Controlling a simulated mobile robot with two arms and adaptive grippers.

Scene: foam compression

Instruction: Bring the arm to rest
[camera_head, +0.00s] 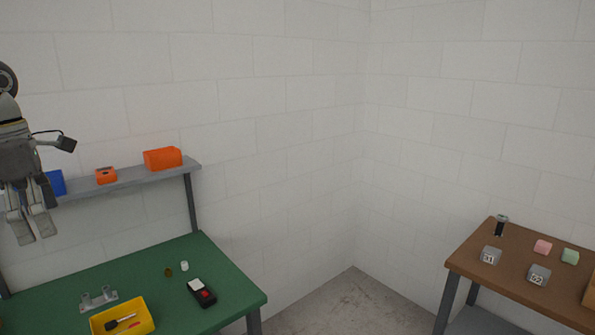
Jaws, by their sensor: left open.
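My left gripper (36,229) hangs at the left edge of the head view, in front of the grey shelf and above the green table. Its fingers point down and are open, with nothing between them. The wrist above it is grey, with a small black part on a cable beside it. My right gripper is not in view.
A grey shelf (128,182) holds a blue bin (57,182) and orange boxes. The green table (150,280) carries a yellow tray (143,322), a black-red device (202,292) and a grey bracket (98,299). A brown table (520,260) with small blocks stands right; floor shows between.

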